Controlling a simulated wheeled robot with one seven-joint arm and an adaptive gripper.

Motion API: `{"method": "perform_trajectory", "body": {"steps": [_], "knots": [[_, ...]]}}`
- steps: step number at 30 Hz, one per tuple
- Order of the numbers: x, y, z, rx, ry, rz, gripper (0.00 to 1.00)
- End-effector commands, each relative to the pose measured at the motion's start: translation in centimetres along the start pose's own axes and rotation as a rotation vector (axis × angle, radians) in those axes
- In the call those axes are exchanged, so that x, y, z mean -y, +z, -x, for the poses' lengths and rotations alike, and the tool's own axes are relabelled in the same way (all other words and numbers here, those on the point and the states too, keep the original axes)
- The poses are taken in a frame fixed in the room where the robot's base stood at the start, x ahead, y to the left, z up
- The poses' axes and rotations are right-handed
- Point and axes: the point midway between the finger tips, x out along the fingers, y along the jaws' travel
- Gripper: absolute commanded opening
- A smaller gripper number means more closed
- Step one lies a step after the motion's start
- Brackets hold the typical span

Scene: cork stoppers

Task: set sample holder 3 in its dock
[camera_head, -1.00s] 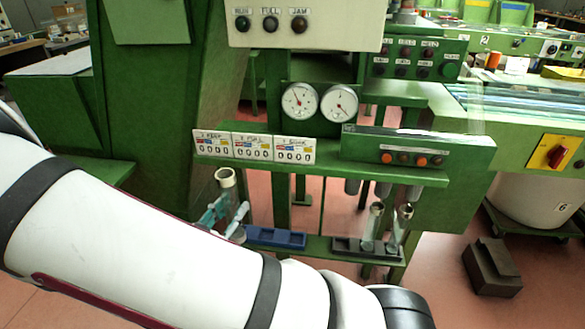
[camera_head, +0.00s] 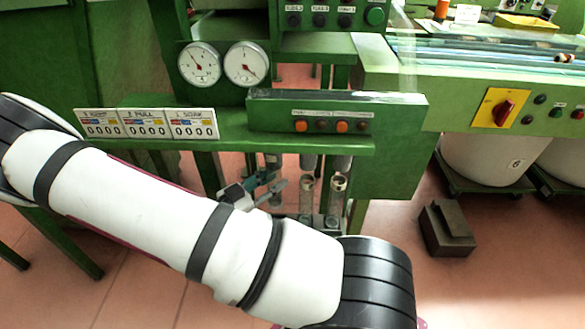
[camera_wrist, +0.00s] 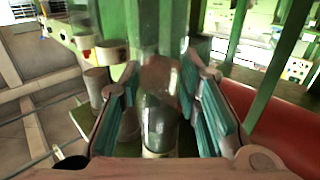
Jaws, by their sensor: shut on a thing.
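My gripper (camera_head: 262,184) is shut on a clear glass tube, the sample holder (camera_wrist: 158,125), which stands between the teal finger pads in the wrist view. In the head view the gripper is under the green shelf, left of two other clear tubes (camera_head: 306,198) (camera_head: 336,200). The held tube is mostly hidden there by the fingers. A grey cylinder (camera_head: 272,160) hangs under the panel above the gripper. The dark dock rack (camera_head: 320,221) is largely hidden behind my arm. I cannot tell whether the held tube touches it.
A panel with orange buttons (camera_head: 330,125) and counter placards (camera_head: 145,124) sit on the green shelf just above my gripper. More cylinders (camera_head: 341,163) hang under the panel. A dark block (camera_head: 446,229) lies on the floor at right, near white drums (camera_head: 488,158). Open floor lies between.

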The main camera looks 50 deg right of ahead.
Motion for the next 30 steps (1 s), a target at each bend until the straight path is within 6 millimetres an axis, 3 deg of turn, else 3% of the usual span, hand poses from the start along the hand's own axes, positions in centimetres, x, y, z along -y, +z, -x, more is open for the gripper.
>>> {"method": "perform_trajectory", "body": {"steps": [11, 30], "knots": [[0.0, 1.2, 0.1, 0.0, -0.002, 0.001, 0.03], [0.0, 6.0, 0.1, -0.001, -0.002, 0.0, 0.03]]}}
